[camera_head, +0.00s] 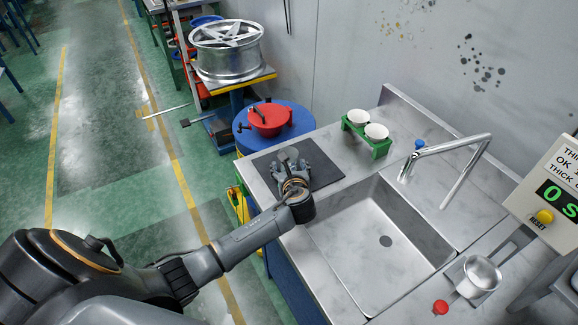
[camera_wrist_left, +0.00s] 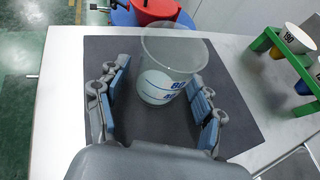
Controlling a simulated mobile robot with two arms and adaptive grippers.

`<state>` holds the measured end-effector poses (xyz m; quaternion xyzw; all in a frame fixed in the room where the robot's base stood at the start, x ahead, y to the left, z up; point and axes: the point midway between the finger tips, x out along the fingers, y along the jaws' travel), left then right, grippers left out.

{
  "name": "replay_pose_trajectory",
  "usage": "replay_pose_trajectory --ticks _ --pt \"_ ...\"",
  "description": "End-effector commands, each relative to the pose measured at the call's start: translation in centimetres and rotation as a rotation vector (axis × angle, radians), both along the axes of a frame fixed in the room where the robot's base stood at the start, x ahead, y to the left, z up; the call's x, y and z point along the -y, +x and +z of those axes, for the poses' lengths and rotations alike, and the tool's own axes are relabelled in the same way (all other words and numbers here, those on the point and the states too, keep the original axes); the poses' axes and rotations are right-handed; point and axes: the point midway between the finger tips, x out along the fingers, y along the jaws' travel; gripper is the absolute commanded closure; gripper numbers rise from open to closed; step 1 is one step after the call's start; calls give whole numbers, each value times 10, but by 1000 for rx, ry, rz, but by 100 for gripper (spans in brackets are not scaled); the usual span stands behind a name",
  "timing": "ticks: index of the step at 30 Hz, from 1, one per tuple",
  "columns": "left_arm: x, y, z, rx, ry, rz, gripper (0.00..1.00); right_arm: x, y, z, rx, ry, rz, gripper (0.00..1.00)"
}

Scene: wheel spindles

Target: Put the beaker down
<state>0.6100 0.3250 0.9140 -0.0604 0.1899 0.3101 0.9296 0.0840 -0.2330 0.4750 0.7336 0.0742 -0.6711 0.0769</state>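A clear beaker (camera_wrist_left: 168,65) with blue markings stands upright over the dark mat (camera_wrist_left: 225,85), and appears to rest on it. The mat also shows in the head view (camera_head: 325,170), on the counter left of the sink. My left gripper (camera_wrist_left: 158,95) is open, with one blue-padded finger on each side of the beaker. A gap shows between the left finger and the glass; the right finger is very close to it, and I cannot tell whether they touch. In the head view my left gripper (camera_head: 290,160) is over the mat and mostly hides the beaker. My right gripper is not in view.
A green rack (camera_head: 368,140) with white cups stands behind the mat. A sink (camera_head: 370,245) with a tall faucet (camera_head: 455,150) is to the right. A metal cup (camera_head: 480,275) is at lower right.

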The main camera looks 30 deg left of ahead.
Motion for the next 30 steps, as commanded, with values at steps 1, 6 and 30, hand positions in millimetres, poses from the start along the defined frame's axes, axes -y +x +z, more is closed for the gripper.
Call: replay_pose_trajectory --ticks 1,6,30 --pt "0 0 0 0 0 0 32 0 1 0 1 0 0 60" --pt "0 0 1 0 0 0 32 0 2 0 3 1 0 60" --pt "65 -86 48 1 -1 0 32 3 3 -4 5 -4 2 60"
